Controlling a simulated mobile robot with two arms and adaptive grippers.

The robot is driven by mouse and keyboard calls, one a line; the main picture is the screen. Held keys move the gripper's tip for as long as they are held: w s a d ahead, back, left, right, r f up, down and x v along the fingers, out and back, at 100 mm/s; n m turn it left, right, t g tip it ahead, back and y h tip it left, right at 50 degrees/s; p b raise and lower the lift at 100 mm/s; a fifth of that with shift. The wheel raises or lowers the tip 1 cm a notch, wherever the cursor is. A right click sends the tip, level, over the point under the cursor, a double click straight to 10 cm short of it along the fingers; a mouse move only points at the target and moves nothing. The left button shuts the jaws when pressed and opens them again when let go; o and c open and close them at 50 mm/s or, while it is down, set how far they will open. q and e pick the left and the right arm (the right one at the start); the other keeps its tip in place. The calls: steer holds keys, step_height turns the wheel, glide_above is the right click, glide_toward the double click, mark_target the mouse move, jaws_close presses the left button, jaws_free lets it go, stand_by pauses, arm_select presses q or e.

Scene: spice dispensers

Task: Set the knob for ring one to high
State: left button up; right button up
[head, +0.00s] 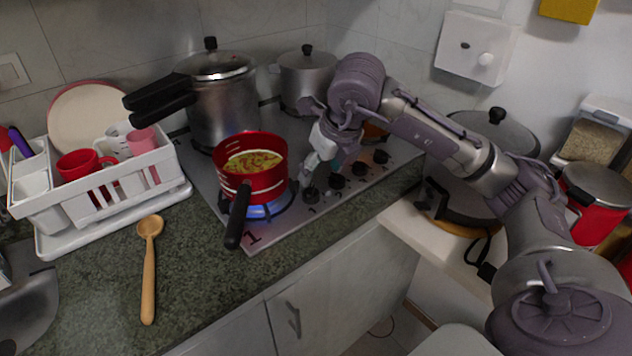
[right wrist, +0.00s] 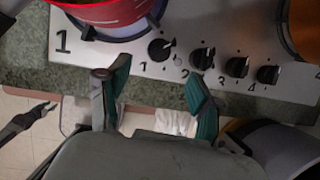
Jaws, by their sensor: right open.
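The first knob (right wrist: 161,48) in the row at the front of the cooktop is black, and its pointer is turned differently from the other knobs. It also shows in the head view (head: 311,193), just below my right gripper (head: 311,170). In the right wrist view the open fingers (right wrist: 157,82) are spread in front of the first two knobs, with nothing between them. A large "1" (right wrist: 62,40) marks the front left ring (head: 262,205). Blue flame shows there under a red saucepan (head: 252,184) of soup.
Other knobs (right wrist: 203,58) stand close to the right. A pressure cooker (head: 220,100) and a lidded pot (head: 307,75) stand behind. A wooden spoon (head: 149,265) lies left on the counter.

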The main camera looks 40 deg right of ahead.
steer(key=v, duration=0.4)
stand_by(0.5)
